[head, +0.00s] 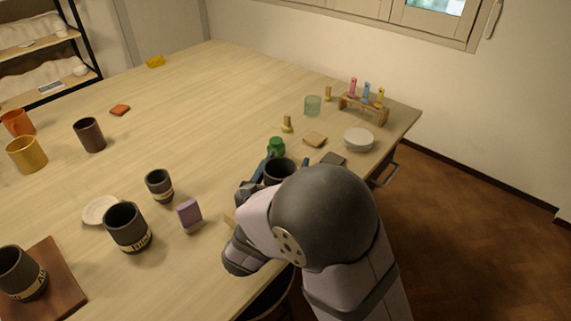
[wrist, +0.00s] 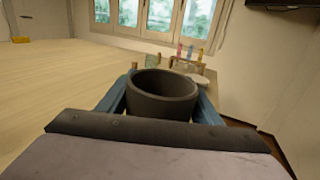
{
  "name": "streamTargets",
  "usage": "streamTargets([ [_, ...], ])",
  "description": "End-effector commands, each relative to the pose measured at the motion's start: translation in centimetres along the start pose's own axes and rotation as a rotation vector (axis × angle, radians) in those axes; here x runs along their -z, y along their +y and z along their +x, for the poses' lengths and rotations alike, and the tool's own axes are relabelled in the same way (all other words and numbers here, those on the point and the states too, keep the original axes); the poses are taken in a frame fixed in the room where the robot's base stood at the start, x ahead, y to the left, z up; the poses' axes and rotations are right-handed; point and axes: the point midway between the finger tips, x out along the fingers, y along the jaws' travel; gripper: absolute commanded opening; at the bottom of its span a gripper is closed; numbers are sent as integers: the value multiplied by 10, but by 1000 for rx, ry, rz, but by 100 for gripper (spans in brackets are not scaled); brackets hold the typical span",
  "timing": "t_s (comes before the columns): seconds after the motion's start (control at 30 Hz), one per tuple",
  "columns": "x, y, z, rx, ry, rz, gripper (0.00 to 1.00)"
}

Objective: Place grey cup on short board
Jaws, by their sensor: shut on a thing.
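A dark grey cup (head: 279,171) is between the blue fingers of my gripper (head: 286,163), which is shut on it. In the wrist view the cup (wrist: 162,98) stands upright, open mouth up, with a finger on each side. My arm hides its lower part, so I cannot tell its height above the table. A brown board (head: 52,280) lies at the lower left with a grey, banded cup (head: 20,272) on it. I cannot tell which board is the short one.
Other dark cups stand left on the table: a large banded one (head: 127,228), a small one (head: 159,186) and a brown one (head: 89,135). A purple block (head: 189,213) is near my arm. A green object (head: 276,147) is just behind the held cup. The table's middle (head: 200,110) is clear.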

Motion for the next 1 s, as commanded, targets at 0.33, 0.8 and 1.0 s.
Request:
streamTargets([
  [0.33, 2, 0, 0, 0, 0, 0, 77],
  [0.8, 0, 1, -9, -1, 0, 0, 77],
  [1.0, 0, 2, -39, -6, -1, 2, 77],
])
